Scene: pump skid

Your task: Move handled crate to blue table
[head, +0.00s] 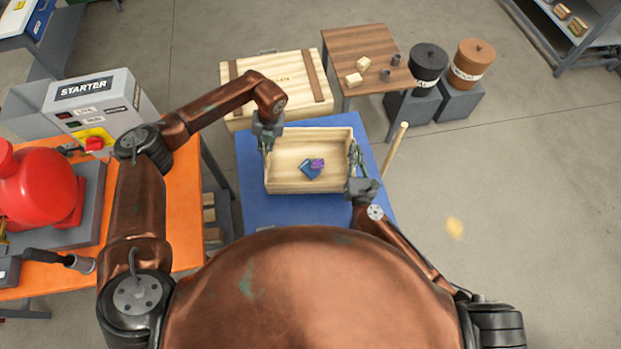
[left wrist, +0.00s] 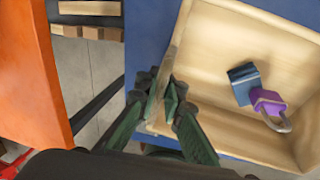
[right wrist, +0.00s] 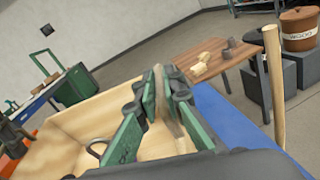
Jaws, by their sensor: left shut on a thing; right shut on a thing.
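The handled crate (head: 308,187) is a pale wooden open box, over the blue table (head: 250,212); I cannot tell whether it rests on the top or hangs just above it. A blue block (head: 308,171) and a purple padlock (head: 318,164) lie inside it. My left gripper (head: 267,146) is shut on the crate's left wall, which also shows in the left wrist view (left wrist: 179,45). My right gripper (head: 355,160) is shut on the crate's right wall, seen between its fingers in the right wrist view (right wrist: 165,100). The handle openings are hidden by the fingers.
An orange table (head: 185,225) with a red machine (head: 38,185) and a starter box (head: 95,100) stands left. A lidded wooden chest (head: 240,70) and a brown table (head: 350,42) stand behind. A wooden pole (head: 396,148) rises beside the blue table's right edge.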

